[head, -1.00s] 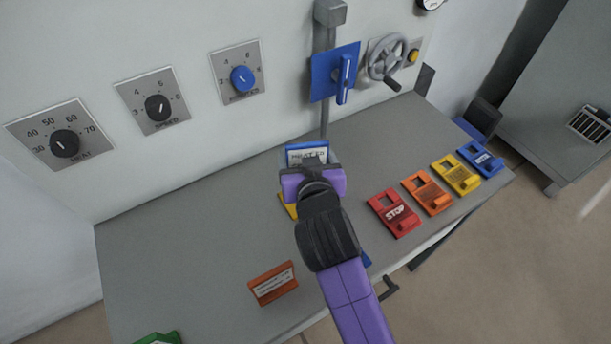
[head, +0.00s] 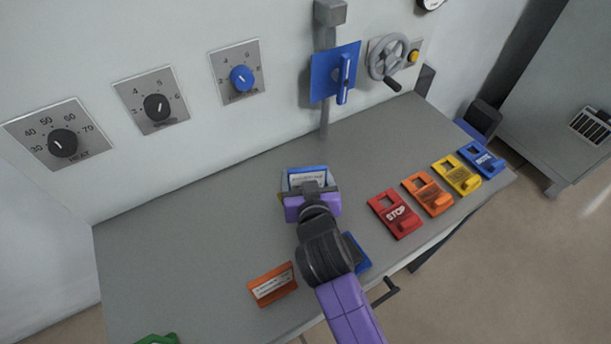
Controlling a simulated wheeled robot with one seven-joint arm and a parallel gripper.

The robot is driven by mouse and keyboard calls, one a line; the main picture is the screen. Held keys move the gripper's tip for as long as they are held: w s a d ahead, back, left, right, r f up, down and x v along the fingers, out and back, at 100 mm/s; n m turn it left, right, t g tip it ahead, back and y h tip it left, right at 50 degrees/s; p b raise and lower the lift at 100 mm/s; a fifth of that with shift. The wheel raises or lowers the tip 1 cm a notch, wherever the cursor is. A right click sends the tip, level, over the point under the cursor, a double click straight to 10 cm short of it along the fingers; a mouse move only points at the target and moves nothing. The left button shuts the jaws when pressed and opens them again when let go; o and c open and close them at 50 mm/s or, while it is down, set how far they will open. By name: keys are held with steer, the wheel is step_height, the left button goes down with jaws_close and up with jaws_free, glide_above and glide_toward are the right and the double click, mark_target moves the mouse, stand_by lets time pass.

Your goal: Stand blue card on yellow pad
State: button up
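The blue card (head: 294,181) with a white printed label is upright at the far side of my gripper (head: 312,186). My gripper is shut on it, over the middle of the grey table. The fingers hide the card's lower part, so I cannot tell whether it touches what is beneath.
A blue piece (head: 357,254) lies beside my arm. Red (head: 396,214), orange (head: 428,193), yellow (head: 456,175) and blue (head: 482,159) holders line the right. Left table is clear.

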steer(key=o, duration=1.5)
steer(key=shift+c, duration=0.2)
steer(key=shift+r, duration=0.15)
steer(key=v, duration=1.2)
